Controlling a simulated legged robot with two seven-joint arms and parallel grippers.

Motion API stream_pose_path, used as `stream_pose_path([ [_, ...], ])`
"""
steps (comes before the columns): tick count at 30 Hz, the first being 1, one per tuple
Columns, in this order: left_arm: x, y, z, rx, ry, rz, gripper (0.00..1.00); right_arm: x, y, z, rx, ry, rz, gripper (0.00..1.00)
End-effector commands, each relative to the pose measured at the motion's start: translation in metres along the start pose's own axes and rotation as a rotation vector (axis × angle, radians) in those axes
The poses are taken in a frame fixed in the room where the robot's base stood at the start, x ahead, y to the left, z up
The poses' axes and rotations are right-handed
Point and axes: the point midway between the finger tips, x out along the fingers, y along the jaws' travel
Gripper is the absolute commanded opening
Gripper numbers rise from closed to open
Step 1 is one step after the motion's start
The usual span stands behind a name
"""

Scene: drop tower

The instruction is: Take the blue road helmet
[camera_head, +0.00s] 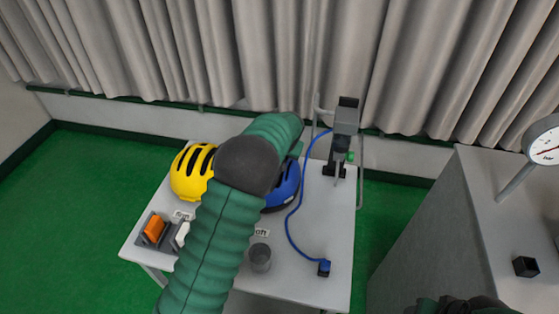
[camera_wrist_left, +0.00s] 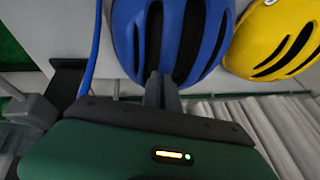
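The blue road helmet (camera_head: 286,186) sits on the white table (camera_head: 325,240), partly hidden behind my left arm in the head view. In the left wrist view the blue helmet (camera_wrist_left: 212,28) is close up, with dark vents. The two fingers of my left gripper (camera_wrist_left: 163,88) are close together at its edge, and their tips seem to pinch the rib between two vents. The exact contact is hard to see. My left gripper is hidden behind my arm in the head view.
A yellow helmet (camera_head: 188,172) stands beside the blue one, also in the wrist view (camera_wrist_left: 275,38). A blue cable (camera_head: 297,215) and a grey stand (camera_head: 344,130) are to the right. An orange block (camera_head: 154,228) and a grey cup (camera_head: 260,257) are nearer. A grey cabinet (camera_head: 440,240) stands right.

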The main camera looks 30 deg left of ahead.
Motion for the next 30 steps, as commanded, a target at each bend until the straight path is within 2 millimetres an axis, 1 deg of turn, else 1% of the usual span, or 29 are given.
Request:
stream_pose_path([
  [1,-0.003,0.004,0.007,0.005,-0.02,0.004,0.0,0.003,0.0,0.001,0.0,0.0,0.0,0.61],
  [3,-0.021,0.0,0.002,0.006,-0.015,0.001,0.0,0.003,0.0,0.001,0.0,0.0,0.0,0.61],
  [7,-0.046,-0.004,-0.004,0.006,-0.007,-0.006,0.0,0.002,0.0,0.0,0.0,0.0,0.0,0.61],
  [11,-0.053,-0.006,-0.005,0.006,-0.005,-0.008,0.0,0.0,0.0,0.0,0.0,0.0,0.0,0.61],
  [15,-0.053,-0.007,-0.007,0.006,-0.004,-0.009,0.0,-0.001,0.0,0.0,0.0,0.0,0.0,0.61],
  [16,-0.053,-0.007,-0.007,0.006,-0.003,-0.009,0.02,-0.001,0.0,0.0,0.0,0.0,0.0,0.61],
  [30,-0.054,-0.009,-0.008,0.005,-0.001,-0.009,0.64,-0.001,0.0,0.0,0.0,0.0,0.0,0.61],
])
